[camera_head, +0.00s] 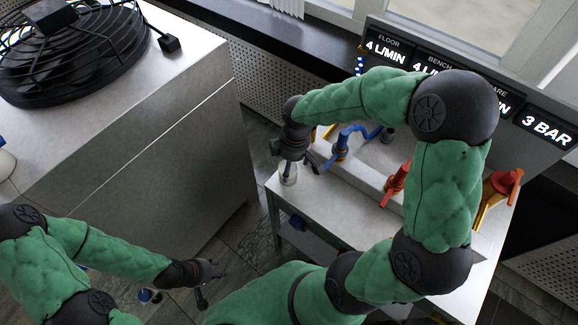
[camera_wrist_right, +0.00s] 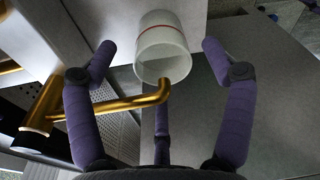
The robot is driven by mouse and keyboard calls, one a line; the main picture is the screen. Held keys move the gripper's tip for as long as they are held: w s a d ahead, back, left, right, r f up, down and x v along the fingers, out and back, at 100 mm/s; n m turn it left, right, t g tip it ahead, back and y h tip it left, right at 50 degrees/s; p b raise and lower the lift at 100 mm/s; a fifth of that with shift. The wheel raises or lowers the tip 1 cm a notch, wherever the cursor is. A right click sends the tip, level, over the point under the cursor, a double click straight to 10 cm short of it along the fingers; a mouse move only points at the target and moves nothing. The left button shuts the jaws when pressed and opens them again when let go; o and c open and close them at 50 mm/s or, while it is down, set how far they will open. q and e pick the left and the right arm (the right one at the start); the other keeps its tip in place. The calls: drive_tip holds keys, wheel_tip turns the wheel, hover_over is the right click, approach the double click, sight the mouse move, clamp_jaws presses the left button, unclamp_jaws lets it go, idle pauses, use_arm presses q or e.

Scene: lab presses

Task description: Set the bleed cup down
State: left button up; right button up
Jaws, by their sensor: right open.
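The bleed cup (camera_wrist_right: 162,38) is a pale, translucent cup with a red line around it. In the right wrist view it lies between the tips of my right gripper (camera_wrist_right: 158,48), with a gap on each side and its open mouth toward the camera. The right gripper is open. In the head view the cup (camera_head: 288,174) shows at the left end of the white bench (camera_head: 291,202), just under the right gripper (camera_head: 298,163). The gripper partly hides it. My left gripper (camera_head: 206,283) is low at the left, away from the bench, with its fingers apart and empty.
A brass pipe (camera_wrist_right: 120,105) crosses close to the cup in the wrist view. A blue valve (camera_head: 341,146) and red valves (camera_head: 396,183) stand along the bench. A display panel (camera_head: 400,58) is behind. A grey cabinet (camera_head: 150,140) with a black fan (camera_head: 75,55) stands left.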

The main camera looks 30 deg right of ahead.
drive_tip(key=r, duration=0.2)
drive_tip(key=r+p, duration=0.1)
drive_tip(key=r, duration=0.1)
drive_tip(key=r+p, duration=0.1)
drive_tip(key=r, duration=0.2)
drive_tip(key=shift+s+d, duration=0.2)
drive_tip(key=shift+s, duration=0.05)
drive_tip(key=shift+d, duration=0.1)
